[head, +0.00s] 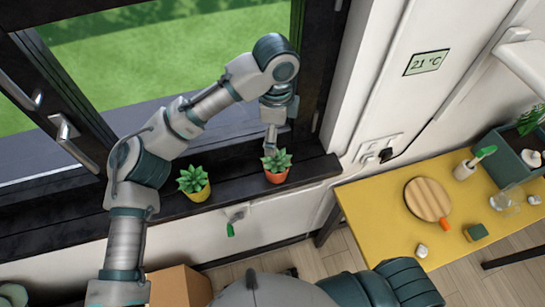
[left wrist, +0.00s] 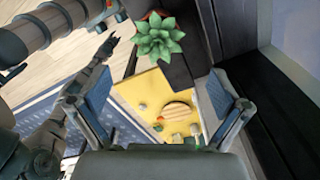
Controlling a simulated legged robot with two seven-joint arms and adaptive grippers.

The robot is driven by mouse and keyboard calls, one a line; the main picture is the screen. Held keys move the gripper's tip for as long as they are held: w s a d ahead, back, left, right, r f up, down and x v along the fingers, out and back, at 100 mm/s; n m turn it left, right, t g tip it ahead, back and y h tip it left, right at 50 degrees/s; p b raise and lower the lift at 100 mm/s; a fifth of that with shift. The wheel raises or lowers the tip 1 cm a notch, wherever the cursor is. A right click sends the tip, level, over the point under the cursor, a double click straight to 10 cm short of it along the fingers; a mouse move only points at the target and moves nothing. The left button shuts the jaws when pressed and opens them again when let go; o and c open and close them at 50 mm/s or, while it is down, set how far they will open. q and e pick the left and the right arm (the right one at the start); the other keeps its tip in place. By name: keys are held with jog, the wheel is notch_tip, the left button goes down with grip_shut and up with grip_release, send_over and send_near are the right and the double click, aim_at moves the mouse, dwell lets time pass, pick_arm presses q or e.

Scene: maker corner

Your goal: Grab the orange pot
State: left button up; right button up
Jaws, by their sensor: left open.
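The orange pot (head: 276,175) with a green succulent stands on the dark window sill. In the left wrist view its green plant (left wrist: 160,40) is near the top middle and hides most of the pot. My left gripper (head: 271,140) points down just above the plant in the head view. In the left wrist view its two fingers (left wrist: 163,108) are spread wide with nothing between them. The plant lies beyond the gap, toward the upper part of the picture. My right gripper does not show in the head view; a dark claw-like part (left wrist: 107,45) in the left wrist view may be it.
A yellow pot (head: 195,190) with a similar succulent stands left of the orange pot on the sill (head: 230,188). The window frame and handle (head: 65,128) are at left. A yellow table (head: 375,215) with a round board and small items is at right.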

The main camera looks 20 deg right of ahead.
aim_at(277, 156)
pick_arm(q)
jog(key=f, duration=1)
jog(key=shift+s+d+f, duration=0.2)
jog(key=shift+d+f, duration=0.05)
jog(key=shift+f, duration=0.05)
notch_tip(277, 156, down, 5)
jog(key=shift+s+r, duration=0.1)
jog(key=shift+r, duration=0.05)
jog(key=shift+f, duration=0.5)
jog(key=c, duration=1.5)
jog(key=shift+o, duration=0.2)
